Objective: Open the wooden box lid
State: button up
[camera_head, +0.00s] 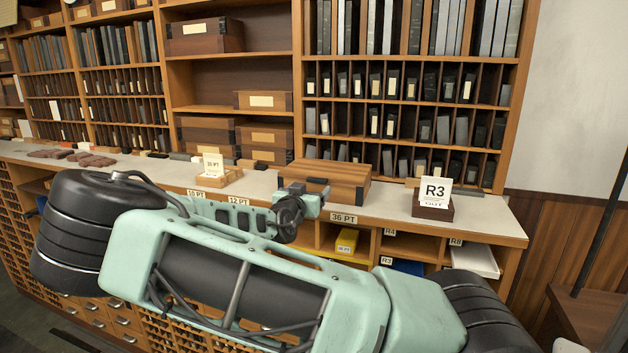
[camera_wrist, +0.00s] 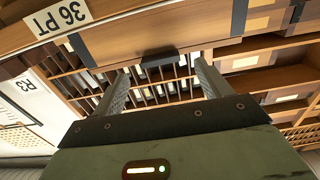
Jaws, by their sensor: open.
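The wooden box (camera_head: 342,174) stands on the counter behind the 36 PT label. Its lid looks closed, and a dark strip shows at its upper front left. In the wrist view, where the scene appears upside down, the box's wooden front (camera_wrist: 135,32) fills the upper middle, with a dark handle (camera_wrist: 173,57) at its edge. My gripper (camera_wrist: 162,75) is open and empty, its two fingers apart with the handle seen between them. In the head view my gripper (camera_head: 305,192) is just in front of the box's left part. Contact cannot be told.
A small wooden tray (camera_head: 218,178) with a card stands left of the box. Tall shelves (camera_head: 290,80) rise behind. Open cubbies with a yellow box (camera_head: 347,241) lie below.

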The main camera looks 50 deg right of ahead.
aim_at(316, 183)
jog(key=shift+p+x, duration=0.65)
jog(key=shift+x, duration=1.5)
